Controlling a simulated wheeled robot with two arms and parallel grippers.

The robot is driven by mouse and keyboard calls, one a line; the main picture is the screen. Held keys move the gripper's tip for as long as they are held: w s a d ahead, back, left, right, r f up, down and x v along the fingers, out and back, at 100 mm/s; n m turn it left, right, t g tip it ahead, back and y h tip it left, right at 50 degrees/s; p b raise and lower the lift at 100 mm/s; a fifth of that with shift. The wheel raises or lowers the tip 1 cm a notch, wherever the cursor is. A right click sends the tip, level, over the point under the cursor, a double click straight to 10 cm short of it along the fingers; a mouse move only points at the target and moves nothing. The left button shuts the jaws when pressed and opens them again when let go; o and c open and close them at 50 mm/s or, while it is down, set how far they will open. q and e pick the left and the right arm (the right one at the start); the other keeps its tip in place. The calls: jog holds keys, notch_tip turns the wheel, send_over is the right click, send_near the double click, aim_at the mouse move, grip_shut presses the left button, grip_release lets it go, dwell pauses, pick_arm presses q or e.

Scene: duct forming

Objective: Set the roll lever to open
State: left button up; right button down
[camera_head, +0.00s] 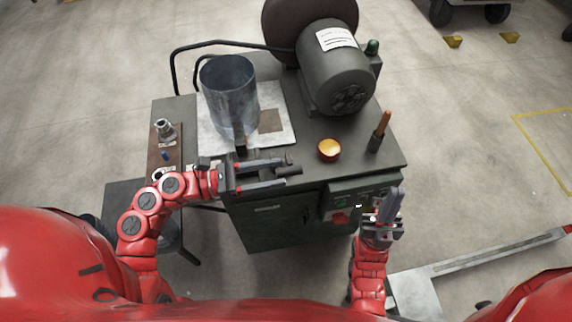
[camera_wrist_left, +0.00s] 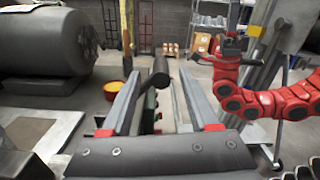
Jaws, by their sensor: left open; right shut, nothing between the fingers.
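My left gripper (camera_head: 286,173) is open over the front edge of the machine top, with its fingers pointing right. A dark bar (camera_head: 293,170) shows between and just past its fingertips. In the left wrist view a dark rounded rod end (camera_wrist_left: 160,70) shows between the fingers, which stand apart from it on both sides. A lever with an orange handle (camera_head: 384,122) stands upright at the right of the machine top. I cannot tell which of these is the roll lever. My right gripper (camera_head: 396,200) is shut and empty in front of the control panel.
A grey metal cylinder (camera_head: 228,92) stands on a light plate (camera_head: 283,104). A large motor (camera_head: 335,70) is at the back. An amber button (camera_head: 329,149) sits near the front right. A control panel (camera_head: 340,200) with a red button is on the machine's front.

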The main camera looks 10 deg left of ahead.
aim_at(286, 172)
pick_arm(q)
jog(key=shift+x, duration=1.85)
jog(key=c, duration=0.9)
grip_shut()
jog(key=shift+f, duration=0.2)
